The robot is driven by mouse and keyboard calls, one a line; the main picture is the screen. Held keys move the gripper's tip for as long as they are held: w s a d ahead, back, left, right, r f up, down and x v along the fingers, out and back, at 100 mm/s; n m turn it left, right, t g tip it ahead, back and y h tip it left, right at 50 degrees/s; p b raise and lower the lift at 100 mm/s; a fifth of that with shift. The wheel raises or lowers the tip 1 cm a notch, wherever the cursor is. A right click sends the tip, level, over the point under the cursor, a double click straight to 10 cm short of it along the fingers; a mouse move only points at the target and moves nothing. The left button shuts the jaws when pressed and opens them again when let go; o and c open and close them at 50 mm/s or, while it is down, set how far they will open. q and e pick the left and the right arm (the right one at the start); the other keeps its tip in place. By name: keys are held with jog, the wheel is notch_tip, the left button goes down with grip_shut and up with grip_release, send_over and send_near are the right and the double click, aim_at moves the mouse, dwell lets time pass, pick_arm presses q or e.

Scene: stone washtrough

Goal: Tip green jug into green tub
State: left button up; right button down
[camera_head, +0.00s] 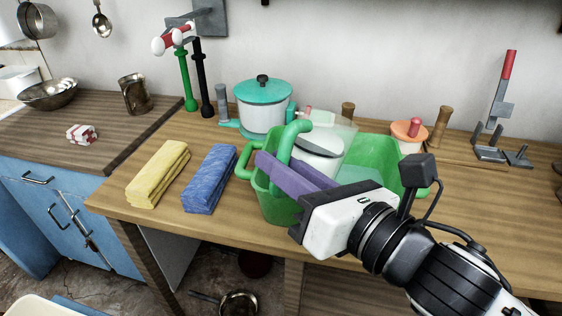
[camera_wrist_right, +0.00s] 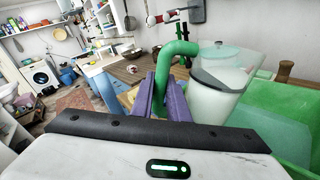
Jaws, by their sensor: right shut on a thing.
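The green jug has a clear body (camera_head: 338,130) and a thick green handle (camera_head: 291,138). Pale contents show in its lower part. My right gripper (camera_head: 290,172) has purple fingers and is shut on the handle. In the right wrist view the handle (camera_wrist_right: 178,62) rises between the fingers, with the clear body (camera_wrist_right: 215,95) to their right. The jug is at the green tub (camera_head: 262,206), over or within its opening, and looks near upright. The fingers and jug hide part of the tub's inside. The tub also shows in the wrist view (camera_wrist_right: 292,110). My left gripper is not seen.
Yellow (camera_head: 158,173) and blue (camera_head: 210,178) folded cloths lie left of the tub. A teal-lidded pot (camera_head: 262,108) and green and black taps (camera_head: 186,80) stand behind. An orange-lidded pot (camera_head: 408,134) stands behind right.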

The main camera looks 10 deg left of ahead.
aim_at(291, 147)
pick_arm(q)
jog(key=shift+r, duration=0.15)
pick_arm(e)
jog(key=shift+r, duration=0.25)
jog(key=r+m+p, duration=0.1)
jog(key=p, duration=0.1)
jog(key=shift+w+d+r+p, duration=0.1)
jog(key=shift+w+p, duration=0.05)
jog(key=shift+p, duration=0.2)
jog(key=shift+w+r+m+p, duration=0.1)
jog(key=shift+m+p, duration=0.3)
jog(key=shift+p, duration=0.15)
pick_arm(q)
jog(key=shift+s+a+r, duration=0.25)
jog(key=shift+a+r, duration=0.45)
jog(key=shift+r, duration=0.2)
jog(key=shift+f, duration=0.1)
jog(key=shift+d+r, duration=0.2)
